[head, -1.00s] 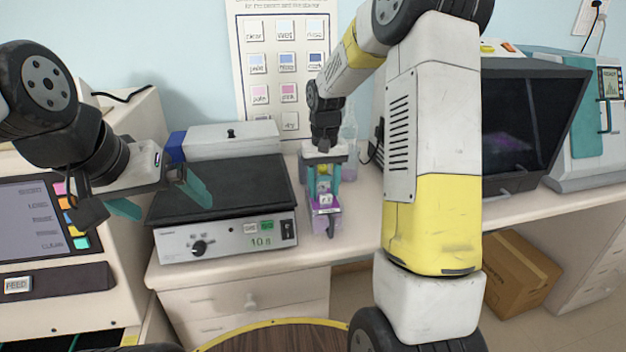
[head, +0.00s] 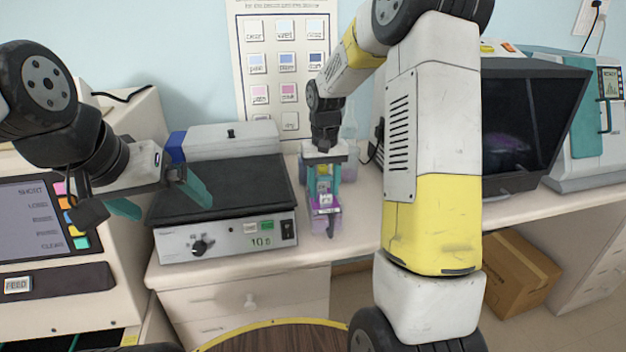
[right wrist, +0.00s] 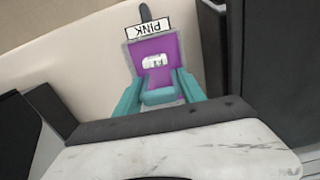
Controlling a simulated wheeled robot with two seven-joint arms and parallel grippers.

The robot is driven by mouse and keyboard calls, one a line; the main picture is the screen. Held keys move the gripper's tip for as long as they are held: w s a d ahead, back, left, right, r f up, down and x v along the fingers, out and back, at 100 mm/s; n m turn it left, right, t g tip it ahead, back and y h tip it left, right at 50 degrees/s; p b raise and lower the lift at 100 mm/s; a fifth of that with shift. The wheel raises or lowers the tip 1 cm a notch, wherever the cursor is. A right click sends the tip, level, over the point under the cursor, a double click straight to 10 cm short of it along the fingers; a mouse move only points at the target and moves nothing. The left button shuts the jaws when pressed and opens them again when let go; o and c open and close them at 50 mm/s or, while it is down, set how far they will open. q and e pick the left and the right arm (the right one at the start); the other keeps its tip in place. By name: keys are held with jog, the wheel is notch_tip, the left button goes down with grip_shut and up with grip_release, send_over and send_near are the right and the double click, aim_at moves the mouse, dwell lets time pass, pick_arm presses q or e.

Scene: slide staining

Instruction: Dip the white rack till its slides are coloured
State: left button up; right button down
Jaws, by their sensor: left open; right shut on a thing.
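A clear dish with magenta liquid (head: 327,210) stands on the bench right of the hotplate. In the right wrist view its tag reads PINK (right wrist: 149,31). My right gripper (head: 325,190) points down over this dish, shut on what appears to be the white rack. In the right wrist view a small white part (right wrist: 155,60) shows against the magenta, just beyond the teal fingers (right wrist: 160,95). Most of the rack and its slides are hidden, so their colour cannot be told. My left gripper (head: 158,197) is open and empty, in front of the hotplate's left side.
The black-topped hotplate (head: 222,195) fills the bench's left part. Glassware (head: 349,130) stands behind my right gripper. A dark-screened machine (head: 530,130) is at the right. A wall chart (head: 283,65) shows several colour squares. A control panel (head: 30,220) is at the far left.

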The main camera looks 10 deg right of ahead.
jog(key=shift+r, duration=5.25)
